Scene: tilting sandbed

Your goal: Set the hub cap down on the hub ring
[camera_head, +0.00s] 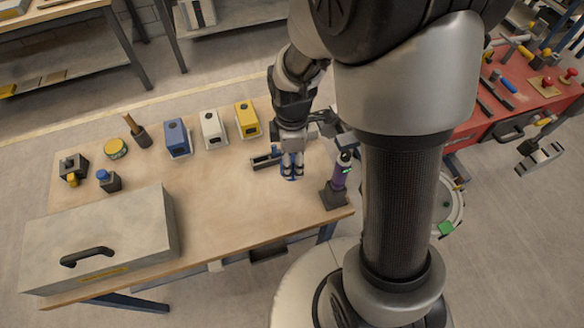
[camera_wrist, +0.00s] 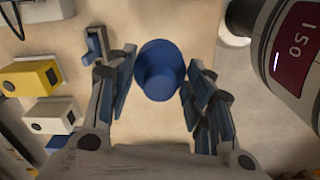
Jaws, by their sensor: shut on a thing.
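A round blue piece with a raised central knob, which I take as the hub cap (camera_wrist: 160,72), sits between my fingers in the wrist view. My gripper (camera_wrist: 160,80) is shut on it. In the head view my gripper (camera_head: 291,174) is low over the right part of the wooden table, with only a bit of blue showing at its fingertips. I cannot tell whether the cap touches the table. No hub ring can be made out clearly; a round, pale-rimmed thing (camera_head: 459,212) is partly hidden behind my arm at the right.
A purple bottle (camera_head: 341,172) in a dark stand is close to the right of my gripper. A dark grey bracket (camera_head: 264,161) lies just left. Blue, white and yellow boxes (camera_head: 247,118) stand behind. A large grey case (camera_head: 140,235) fills the front left. The table middle is clear.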

